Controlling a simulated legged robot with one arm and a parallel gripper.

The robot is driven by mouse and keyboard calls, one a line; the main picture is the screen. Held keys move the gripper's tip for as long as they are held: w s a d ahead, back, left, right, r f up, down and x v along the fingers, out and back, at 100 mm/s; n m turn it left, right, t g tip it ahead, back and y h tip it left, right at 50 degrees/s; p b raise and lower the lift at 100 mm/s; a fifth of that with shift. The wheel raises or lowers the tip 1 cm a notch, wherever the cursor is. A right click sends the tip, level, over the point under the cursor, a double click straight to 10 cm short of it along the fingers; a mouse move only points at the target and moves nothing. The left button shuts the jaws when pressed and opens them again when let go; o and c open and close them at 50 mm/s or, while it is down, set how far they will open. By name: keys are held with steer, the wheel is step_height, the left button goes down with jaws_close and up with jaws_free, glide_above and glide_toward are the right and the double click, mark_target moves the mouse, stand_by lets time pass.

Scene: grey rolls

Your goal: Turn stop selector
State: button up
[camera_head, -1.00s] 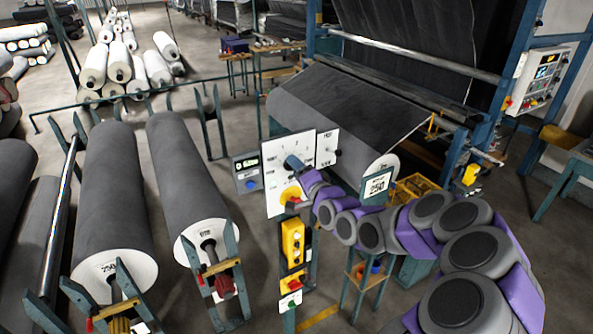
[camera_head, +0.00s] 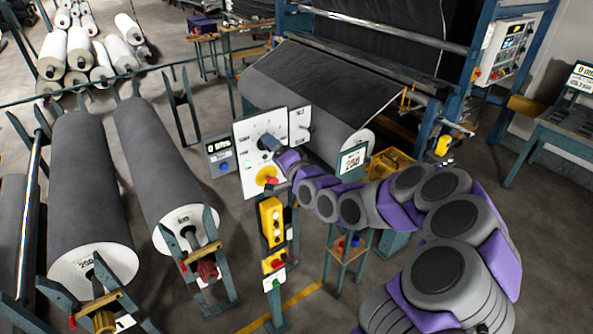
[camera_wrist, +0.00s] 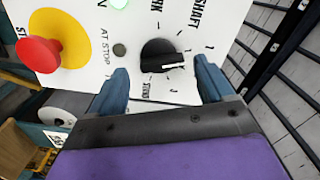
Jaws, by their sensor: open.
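A black selector knob (camera_wrist: 163,58) with a white pointer mark sits on a white panel, with printed marks and lettering around it, in the wrist view. My gripper (camera_wrist: 163,80) is open, its two blue-grey fingers pointing at the panel on either side of the knob's lower edge. No clear contact with the knob shows. The pointer is turned toward the right side of the picture. In the head view my gripper (camera_head: 271,144) is at the white panel (camera_head: 247,134), and it hides the knob there.
A red mushroom button (camera_wrist: 40,55) on a yellow base and a dark "AT STOP" lamp (camera_wrist: 120,49) are left of the knob. A yellow button box (camera_head: 271,221) stands below the panel. Grey rolls (camera_head: 90,190) lie at left; a large roll (camera_head: 310,100) is behind.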

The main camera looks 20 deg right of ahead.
steer(key=b+v, duration=1.1)
steer(key=v, duration=0.5)
steer(key=shift+b, duration=0.4)
steer(key=shift+s+d, duration=0.1)
